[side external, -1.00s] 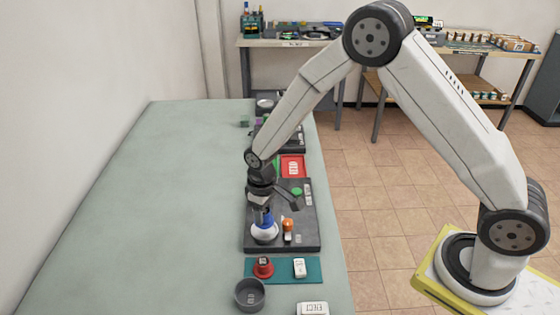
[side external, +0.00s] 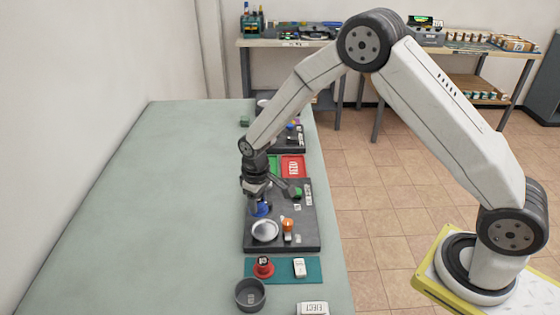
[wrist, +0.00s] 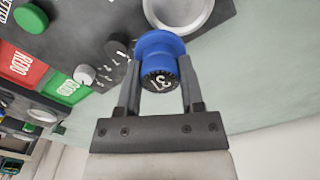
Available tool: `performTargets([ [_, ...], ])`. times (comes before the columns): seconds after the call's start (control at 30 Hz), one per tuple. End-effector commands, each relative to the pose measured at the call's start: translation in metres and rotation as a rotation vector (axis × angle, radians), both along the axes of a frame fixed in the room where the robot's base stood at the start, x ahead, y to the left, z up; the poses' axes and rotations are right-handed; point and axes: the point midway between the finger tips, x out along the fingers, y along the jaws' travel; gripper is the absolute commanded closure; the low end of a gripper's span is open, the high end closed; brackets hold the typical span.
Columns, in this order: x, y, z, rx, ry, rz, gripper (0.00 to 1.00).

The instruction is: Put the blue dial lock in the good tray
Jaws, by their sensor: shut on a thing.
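The blue dial lock (side external: 262,210) has a blue flange and a black numbered dial face, seen in the wrist view (wrist: 158,46). My gripper (side external: 258,202) is shut on it; in the wrist view my gripper's (wrist: 160,72) fingers clasp it from both sides. The lock is held above the dark panel, just behind a pale round dish (side external: 265,230) that shows empty. The good tray (side external: 274,161) is green, beyond the panel beside a red tray, and partly hidden by my arm. Its green label side also shows in the wrist view (wrist: 68,91).
The dark panel (side external: 300,242) carries an orange knob (side external: 288,225) and a green knob (side external: 297,193). The red tray (side external: 292,166) adjoins the good tray. The bench's left side is clear.

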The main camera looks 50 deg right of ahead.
Motion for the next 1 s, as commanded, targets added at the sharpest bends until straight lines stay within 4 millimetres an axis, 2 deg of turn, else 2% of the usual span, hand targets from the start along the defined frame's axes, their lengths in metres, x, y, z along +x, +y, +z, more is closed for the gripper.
performTargets([
  [0.2,0.037,-0.021,-0.003,0.000,-0.001,-0.002,1.00],
  [0.5,0.083,-0.056,-0.005,0.001,-0.002,-0.003,1.00],
  [1.0,0.136,-0.124,-0.006,0.000,-0.002,-0.002,1.00],
])
